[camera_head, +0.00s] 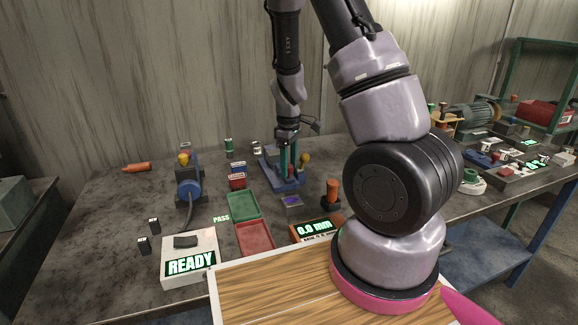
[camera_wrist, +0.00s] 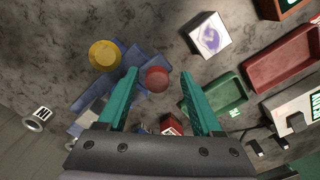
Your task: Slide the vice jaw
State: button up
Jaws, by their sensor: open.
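The blue vice (camera_head: 290,185) stands on the workbench near its back middle. It has a yellow knob (camera_head: 303,160) at its right and a red knob (camera_head: 291,171). My gripper (camera_head: 290,160) is over the vice, pointing down. In the wrist view, my gripper's teal fingers (camera_wrist: 158,75) are open, one on each side of the round red knob (camera_wrist: 157,79). No contact between the fingers and the knob is visible. The yellow knob (camera_wrist: 105,55) lies outside the left finger. The fingers and my gripper body hide part of the blue vice body (camera_wrist: 147,58).
A green tray (camera_head: 243,204) and a red tray (camera_head: 254,238) lie left of and in front of the vice. A READY box (camera_head: 190,257), a 0.0 mm display (camera_head: 316,228) and an orange-topped post (camera_head: 333,191) stand nearby. A blue device (camera_head: 189,185) is at left.

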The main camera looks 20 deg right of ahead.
notch_tip(320, 180, up, 10)
jog(key=shift+r, duration=0.25)
dwell(0.5)
jog(key=s+a+r+m+t+y, duration=0.1)
jog(key=s+r+m+t, duration=0.2)
jog(key=s+r+m, duration=0.3)
jog(key=s+a+r+m+t+y, duration=0.1)
jog(key=s+r+m+t, duration=0.3)
jog(key=s+r+m, duration=0.3)
jog(key=s+r, duration=0.5)
jog(key=r, duration=0.5)
jog(key=shift+a, duration=0.35)
